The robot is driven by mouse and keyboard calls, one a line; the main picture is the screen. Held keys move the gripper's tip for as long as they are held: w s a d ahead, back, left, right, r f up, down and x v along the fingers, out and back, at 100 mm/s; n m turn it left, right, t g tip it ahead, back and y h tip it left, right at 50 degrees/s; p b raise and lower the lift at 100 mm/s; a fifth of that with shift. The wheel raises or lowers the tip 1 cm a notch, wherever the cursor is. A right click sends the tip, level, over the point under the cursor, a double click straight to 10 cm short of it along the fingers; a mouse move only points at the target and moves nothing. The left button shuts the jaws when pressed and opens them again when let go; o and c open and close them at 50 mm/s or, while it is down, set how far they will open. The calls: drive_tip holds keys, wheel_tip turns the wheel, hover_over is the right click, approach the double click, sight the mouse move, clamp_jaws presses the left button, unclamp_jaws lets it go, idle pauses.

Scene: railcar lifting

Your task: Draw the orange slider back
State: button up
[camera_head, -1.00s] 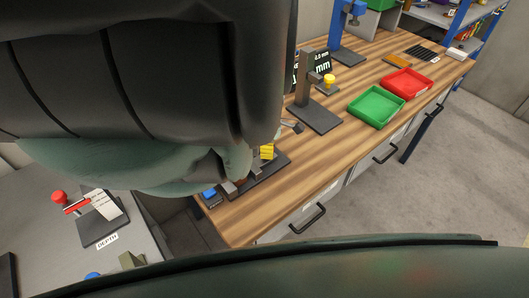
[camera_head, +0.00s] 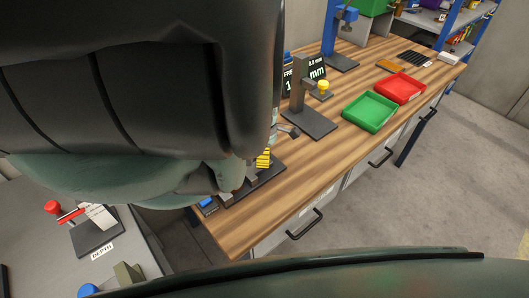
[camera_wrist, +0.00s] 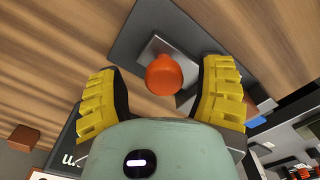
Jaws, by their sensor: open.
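In the wrist view an orange-red rounded knob (camera_wrist: 163,76), which looks like the slider's handle, stands on a bright metal block (camera_wrist: 155,48) on a dark plate (camera_wrist: 190,22). My gripper (camera_wrist: 160,70) is open, with one ribbed yellow finger on each side of the knob. A gap shows on both sides, so the fingers do not appear to touch it. In the head view one yellow finger of my gripper (camera_head: 263,158) shows over a dark fixture (camera_head: 262,181) at the near end of the wooden bench. My arm hides the knob there.
On the bench (camera_head: 290,200) stand a dark gauge stand (camera_head: 301,105) with a yellow knob, a green tray (camera_head: 370,111) and a red tray (camera_head: 400,87). A small display (camera_head: 316,72) is behind. A grey table (camera_head: 45,265) with a depth fixture (camera_head: 95,235) is at left.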

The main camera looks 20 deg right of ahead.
drive_tip(key=shift+w+d+r, duration=0.1)
drive_tip(key=shift+r, duration=1.4)
wheel_tip(320, 180, up, 9)
drive_tip(key=shift+f, duration=0.15)
